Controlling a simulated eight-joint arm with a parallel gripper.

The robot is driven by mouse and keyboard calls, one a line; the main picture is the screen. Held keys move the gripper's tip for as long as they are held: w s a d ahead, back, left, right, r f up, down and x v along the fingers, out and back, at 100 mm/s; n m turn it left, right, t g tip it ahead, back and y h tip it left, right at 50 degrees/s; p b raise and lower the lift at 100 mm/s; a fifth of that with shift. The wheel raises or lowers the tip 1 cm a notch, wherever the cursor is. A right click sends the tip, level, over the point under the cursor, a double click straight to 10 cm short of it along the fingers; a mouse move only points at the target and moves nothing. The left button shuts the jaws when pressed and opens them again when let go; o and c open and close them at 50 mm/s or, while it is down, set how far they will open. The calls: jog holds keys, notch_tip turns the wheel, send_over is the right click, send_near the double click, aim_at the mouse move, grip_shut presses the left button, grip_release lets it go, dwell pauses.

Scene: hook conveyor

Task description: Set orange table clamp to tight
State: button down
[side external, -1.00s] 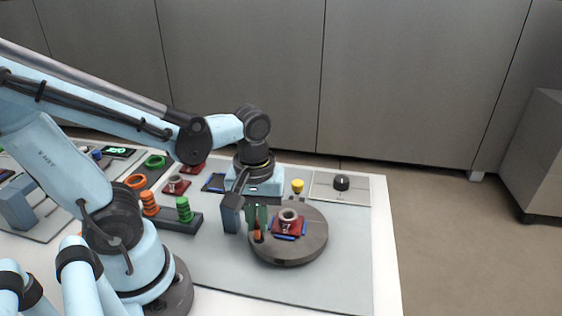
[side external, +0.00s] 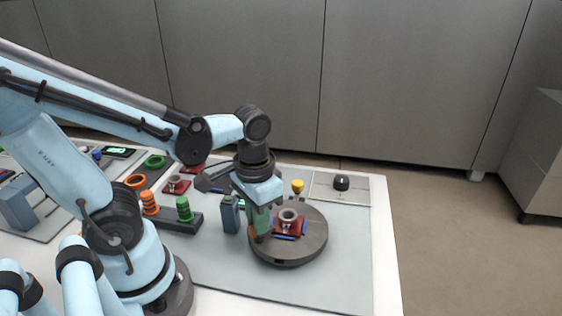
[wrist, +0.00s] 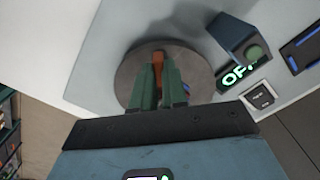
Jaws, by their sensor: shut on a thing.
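The orange table clamp (wrist: 157,66) is a small orange piece at the round grey turntable (wrist: 195,70). In the wrist view it sits between the two green fingertips of my gripper (wrist: 158,82). My gripper is shut on it. In the side view my gripper (side external: 259,228) points down at the left part of the turntable (side external: 290,257), and only a bit of the clamp (side external: 252,233) shows beside the fingers. A red block with a grey ring (side external: 288,224) sits on the turntable, with blue strips around it.
Orange and green ringed pegs (side external: 183,210) stand further left. A black knob (side external: 342,183) sits at the back right. The front mat is clear.

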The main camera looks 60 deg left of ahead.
jog(key=shift+m, duration=0.5)
jog(key=c, duration=1.2)
grip_release()
jog(key=shift+o, duration=0.2)
jog(key=shift+r, duration=0.1)
notch_tip(320, 180, up, 12)
jog(key=w+f+t, duration=0.1)
jog(key=w+t, duration=0.1)
jog(key=w+f+t, duration=0.2)
jog(key=w+a+f+t, duration=0.1)
jog(key=w+f+t, duration=0.1)
jog(key=shift+f, duration=0.25)
jog(key=shift+w+t, duration=0.3)
jog(key=shift+t, duration=0.3)
